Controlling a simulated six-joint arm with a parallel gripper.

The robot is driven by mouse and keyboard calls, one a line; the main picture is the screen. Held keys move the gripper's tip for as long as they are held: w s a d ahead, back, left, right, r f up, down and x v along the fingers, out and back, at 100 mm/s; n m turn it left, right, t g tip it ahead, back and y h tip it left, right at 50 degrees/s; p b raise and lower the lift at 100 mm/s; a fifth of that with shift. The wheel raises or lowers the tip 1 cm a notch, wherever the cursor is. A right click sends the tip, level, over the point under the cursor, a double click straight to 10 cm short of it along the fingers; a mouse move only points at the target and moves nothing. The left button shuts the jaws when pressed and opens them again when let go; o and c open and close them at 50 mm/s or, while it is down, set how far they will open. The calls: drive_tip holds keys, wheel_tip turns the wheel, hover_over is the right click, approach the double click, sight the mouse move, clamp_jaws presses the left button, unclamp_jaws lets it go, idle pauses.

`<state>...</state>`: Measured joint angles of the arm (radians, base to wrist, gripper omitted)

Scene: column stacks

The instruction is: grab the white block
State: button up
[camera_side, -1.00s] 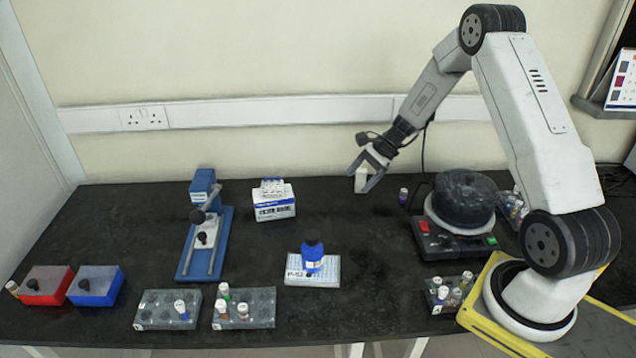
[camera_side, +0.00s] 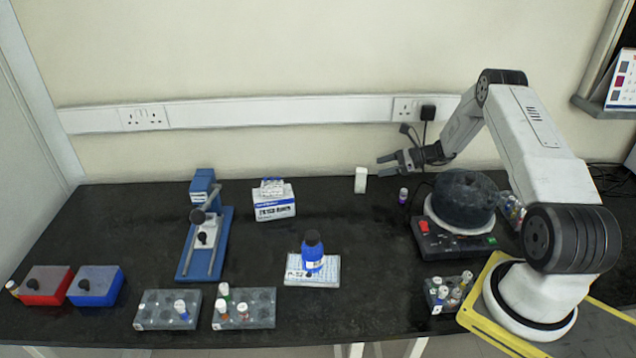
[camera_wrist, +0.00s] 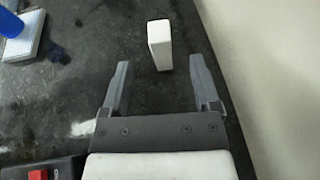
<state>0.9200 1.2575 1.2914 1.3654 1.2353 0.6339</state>
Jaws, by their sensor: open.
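The white block (camera_side: 360,180) stands upright on the dark bench near the back wall. It also shows in the wrist view (camera_wrist: 159,45), beyond the fingertips and roughly in line with the gap between them. My gripper (camera_side: 381,165) is open and empty, to the right of the block in the side view, with its fingers pointing left towards it. In the wrist view the two grey fingers (camera_wrist: 158,65) are spread wide, and the block is wholly visible and apart from them.
A purple-labelled vial (camera_side: 403,195) and a round dark device (camera_side: 464,203) with red and green buttons stand right of the block. A white-and-blue box (camera_side: 274,203) stands to its left. Bench around the block is clear.

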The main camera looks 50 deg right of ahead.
sight(362, 170)
drive_tip(key=shift+x, duration=3.7)
clamp_jaws()
